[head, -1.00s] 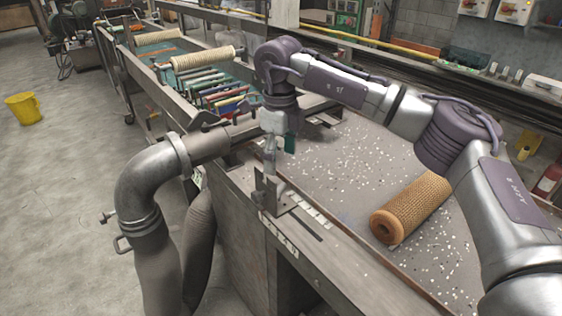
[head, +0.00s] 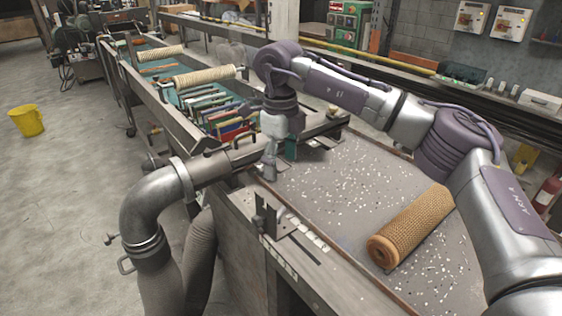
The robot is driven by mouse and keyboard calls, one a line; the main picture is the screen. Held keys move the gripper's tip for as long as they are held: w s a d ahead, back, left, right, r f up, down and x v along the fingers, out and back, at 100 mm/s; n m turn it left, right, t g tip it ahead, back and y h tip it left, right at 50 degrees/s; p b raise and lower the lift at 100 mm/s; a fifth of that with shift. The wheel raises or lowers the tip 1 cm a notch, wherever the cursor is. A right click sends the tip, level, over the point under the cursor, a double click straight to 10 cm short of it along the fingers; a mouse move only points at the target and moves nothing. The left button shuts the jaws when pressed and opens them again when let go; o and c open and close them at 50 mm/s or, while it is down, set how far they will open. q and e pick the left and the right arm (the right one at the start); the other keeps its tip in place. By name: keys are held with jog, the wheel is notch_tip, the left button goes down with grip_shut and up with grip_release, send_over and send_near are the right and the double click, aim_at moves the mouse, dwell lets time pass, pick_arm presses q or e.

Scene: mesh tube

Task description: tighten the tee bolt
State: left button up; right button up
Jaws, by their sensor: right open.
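My right gripper (head: 280,164) points down above the near edge of the bench, with its fingers apart and nothing seen between them. Just below and in front of it, a small dark upright bracket (head: 266,212) stands on a slotted plate at the bench edge. The fingertips look clear of the bracket. The tee bolt is too small or hidden to pick out with certainty; it may be at this bracket. A tan mesh tube (head: 410,228) lies on the bench top to the right. My left gripper is not in view.
A grey metal duct (head: 150,205) with an elbow stands left of the bench edge, close to my right gripper. A rack of coloured plates (head: 225,115) and pale rollers (head: 205,76) lies behind. The speckled bench top (head: 335,190) is mostly clear.

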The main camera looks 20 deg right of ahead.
jog(key=shift+f, duration=0.1)
notch_tip(320, 180, up, 12)
dwell(0.8)
jog(key=shift+w, duration=0.1)
